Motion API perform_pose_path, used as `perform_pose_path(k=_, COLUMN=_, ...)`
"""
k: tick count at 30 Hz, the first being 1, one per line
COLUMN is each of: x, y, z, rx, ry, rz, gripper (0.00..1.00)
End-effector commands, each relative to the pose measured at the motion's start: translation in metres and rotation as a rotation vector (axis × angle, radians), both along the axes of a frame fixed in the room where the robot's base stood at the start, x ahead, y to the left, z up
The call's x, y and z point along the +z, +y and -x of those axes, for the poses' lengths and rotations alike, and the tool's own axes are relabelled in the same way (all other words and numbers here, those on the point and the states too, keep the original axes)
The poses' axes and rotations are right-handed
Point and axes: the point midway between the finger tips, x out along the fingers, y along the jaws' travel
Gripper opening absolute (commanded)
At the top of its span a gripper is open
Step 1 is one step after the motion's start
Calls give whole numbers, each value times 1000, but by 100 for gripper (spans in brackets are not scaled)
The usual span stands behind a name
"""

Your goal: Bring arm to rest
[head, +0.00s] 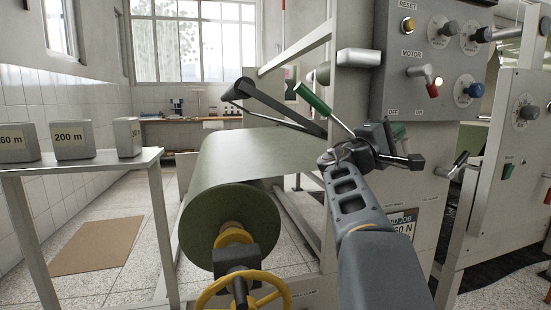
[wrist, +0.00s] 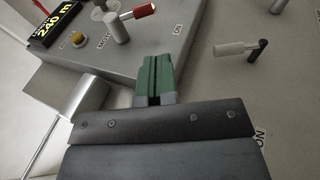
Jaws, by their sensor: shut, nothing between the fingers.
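My gripper (head: 399,131) is at the end of my raised grey arm, in front of the grey control panel (head: 398,75). In the wrist view its green fingers (wrist: 153,80) are pressed together with nothing between them. They point toward the panel's lower edge, and I cannot tell whether they touch it. In the head view my wrist hides most of the fingers. The red-tipped motor switch (head: 433,90) is up and right of the gripper; it also shows in the wrist view (wrist: 144,11).
A green-handled lever (head: 313,97) and a black machine arm (head: 270,104) are left of my wrist. A green paper roll (head: 215,225) with a yellow handwheel (head: 245,292) stands lower left. A side table (head: 85,162) holds grey blocks. A small lever (head: 457,165) sits right.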

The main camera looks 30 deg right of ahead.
Motion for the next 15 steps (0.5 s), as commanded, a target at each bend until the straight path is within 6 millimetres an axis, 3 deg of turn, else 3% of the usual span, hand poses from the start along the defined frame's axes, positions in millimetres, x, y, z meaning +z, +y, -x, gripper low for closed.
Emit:
perform_pose_path(k=8, x=6, y=4, z=-4, rx=28, ry=-19, rz=-57, gripper=0)
perform_pose_path(k=15, x=6, y=38, z=-26, rx=176, ry=-115, rz=-403, gripper=0)
